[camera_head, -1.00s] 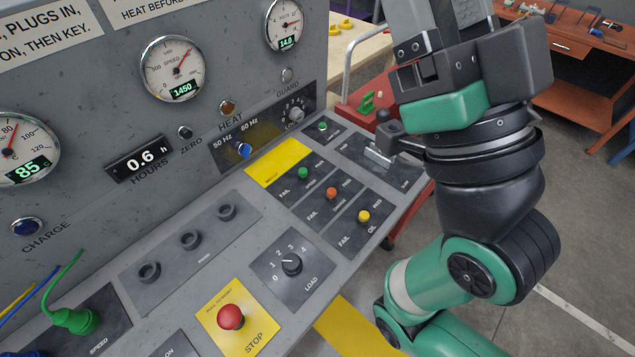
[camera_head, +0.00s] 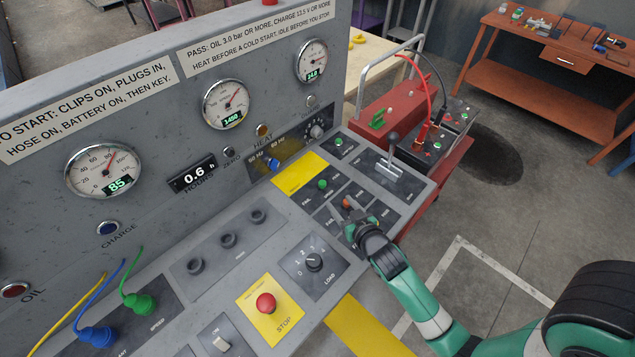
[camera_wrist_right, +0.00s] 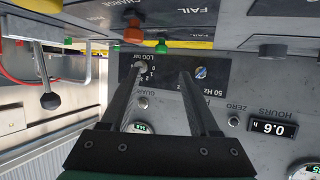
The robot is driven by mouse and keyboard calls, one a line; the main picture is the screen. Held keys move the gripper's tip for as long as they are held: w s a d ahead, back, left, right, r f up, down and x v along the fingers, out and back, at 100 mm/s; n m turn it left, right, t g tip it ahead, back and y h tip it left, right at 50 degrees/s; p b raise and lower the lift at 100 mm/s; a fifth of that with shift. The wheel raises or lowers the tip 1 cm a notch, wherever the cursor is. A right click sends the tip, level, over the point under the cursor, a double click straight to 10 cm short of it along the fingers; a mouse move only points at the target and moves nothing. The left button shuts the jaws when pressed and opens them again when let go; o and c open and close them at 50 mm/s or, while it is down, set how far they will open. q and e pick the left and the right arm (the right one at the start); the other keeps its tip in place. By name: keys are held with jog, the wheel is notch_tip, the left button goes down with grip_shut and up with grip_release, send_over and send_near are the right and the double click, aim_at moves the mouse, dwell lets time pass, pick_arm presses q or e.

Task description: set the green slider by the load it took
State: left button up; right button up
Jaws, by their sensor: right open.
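The green slider (camera_head: 322,184) stands on a dark FAIL plate of the console, below the yellow patch. The orange slider (camera_head: 347,203) is just nearer, beside my right gripper (camera_head: 352,226). In the wrist view my right gripper (camera_wrist_right: 168,64) is open and empty. The green slider (camera_wrist_right: 161,47) appears near its fingertips, with the orange slider (camera_wrist_right: 132,32) to its left. I cannot tell whether anything touches. My left gripper is not in view.
The LOG knob (camera_wrist_right: 140,66) and blue 50/60 Hz selector (camera_head: 275,164) are on the upright panel. A lever (camera_head: 391,150) stands right of the sliders. The red STOP button (camera_head: 266,303) is nearer.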

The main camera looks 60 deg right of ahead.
aim_at(324, 185)
jog(key=b+x, duration=0.3)
jog(key=x, duration=0.8)
jog(key=shift+w+d, duration=0.15)
jog(key=shift+w, duration=0.15)
jog(key=shift+c, duration=0.2)
grip_shut()
dwell(0.7)
